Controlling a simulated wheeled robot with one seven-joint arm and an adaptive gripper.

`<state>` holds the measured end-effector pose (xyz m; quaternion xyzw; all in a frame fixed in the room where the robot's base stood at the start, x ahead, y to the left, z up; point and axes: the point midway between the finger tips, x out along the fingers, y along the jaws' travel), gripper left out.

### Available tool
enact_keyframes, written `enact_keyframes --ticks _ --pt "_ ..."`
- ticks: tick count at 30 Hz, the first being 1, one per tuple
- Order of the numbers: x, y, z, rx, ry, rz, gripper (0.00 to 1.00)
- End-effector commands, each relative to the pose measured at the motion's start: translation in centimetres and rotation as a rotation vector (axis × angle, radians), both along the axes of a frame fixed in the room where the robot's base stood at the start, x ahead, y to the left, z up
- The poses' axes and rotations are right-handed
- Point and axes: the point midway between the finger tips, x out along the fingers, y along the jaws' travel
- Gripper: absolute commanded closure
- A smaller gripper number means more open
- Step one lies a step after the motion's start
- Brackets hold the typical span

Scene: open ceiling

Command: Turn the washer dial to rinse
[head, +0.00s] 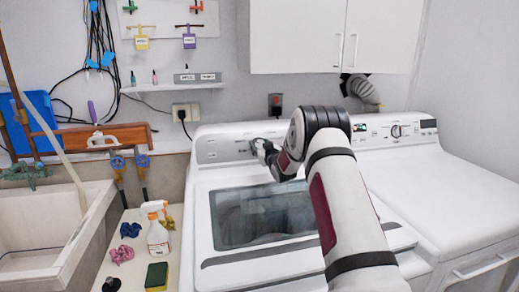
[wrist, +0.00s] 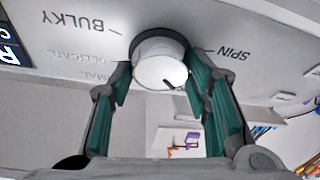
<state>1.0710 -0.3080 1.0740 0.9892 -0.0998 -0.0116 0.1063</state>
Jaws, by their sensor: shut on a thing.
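The washer (head: 207,182) stands in the middle of the head view, with its control panel (head: 222,148) along the back. My gripper (head: 262,150) is at that panel, and the arm hides part of it. In the wrist view the washer dial (wrist: 160,68) is a round white knob with a short dark mark on its face. My gripper's green-padded fingers (wrist: 158,80) are on either side of the dial, shut on it. Panel labels BULKY, DELICATE and SPIN show around the dial, with another partly readable. I see no rinse label.
A second white machine (head: 440,185) with its own knob (head: 397,131) stands to the right. A sink (head: 40,230) is at the left. A counter holds a spray bottle (head: 157,238), a sponge (head: 156,275) and cloths (head: 121,255). A cabinet (head: 300,38) hangs above.

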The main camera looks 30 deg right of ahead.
Motion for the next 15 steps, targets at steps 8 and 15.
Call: enact_keyframes --ticks 8,15 --pt "0.07 -0.07 -0.07 -0.186 0.053 0.070 0.84" --pt "0.04 -0.06 -0.07 -0.284 0.083 0.107 0.84"
